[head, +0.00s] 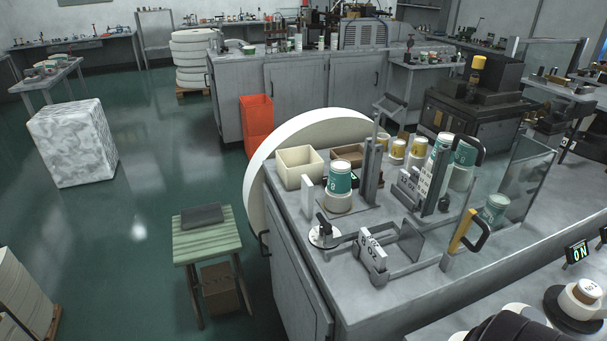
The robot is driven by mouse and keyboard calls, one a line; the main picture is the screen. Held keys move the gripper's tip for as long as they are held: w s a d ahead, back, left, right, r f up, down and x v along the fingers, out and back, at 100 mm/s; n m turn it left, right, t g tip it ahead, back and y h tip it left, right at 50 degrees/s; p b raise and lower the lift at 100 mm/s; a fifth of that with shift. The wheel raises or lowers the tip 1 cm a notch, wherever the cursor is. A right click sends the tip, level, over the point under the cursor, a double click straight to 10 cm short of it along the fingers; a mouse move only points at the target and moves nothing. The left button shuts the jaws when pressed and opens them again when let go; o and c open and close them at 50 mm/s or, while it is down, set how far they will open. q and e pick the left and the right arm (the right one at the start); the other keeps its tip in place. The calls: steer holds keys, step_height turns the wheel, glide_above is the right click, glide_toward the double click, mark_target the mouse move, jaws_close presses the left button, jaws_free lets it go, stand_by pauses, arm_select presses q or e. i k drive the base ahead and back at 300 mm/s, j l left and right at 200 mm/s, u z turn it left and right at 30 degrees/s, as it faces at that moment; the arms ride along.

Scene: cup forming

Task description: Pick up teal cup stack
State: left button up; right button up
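A teal cup stack (340,178) stands upside down on a pale round base at the left part of the grey bench, behind the front fixture. Two more teal cup stacks, a tall one (441,146) and one beside it (465,153), stand further back near the upright posts. I cannot tell which of these the task means. Neither of my grippers is in view.
The grey bench (400,290) has bare room at its front. A fixture with an "8 OZ" sign (372,250), a yellow-and-black handle (468,231) and a clear panel (528,180) stand on it.

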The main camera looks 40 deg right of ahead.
mark_target(339, 191)
steer(key=i+j+z, duration=0.1)
steer(key=i+z, duration=0.2)
steer(key=i, duration=0.15)
steer(key=i+j+z, duration=0.15)
steer(key=i+z, duration=0.2)
steer(key=i, duration=0.1)
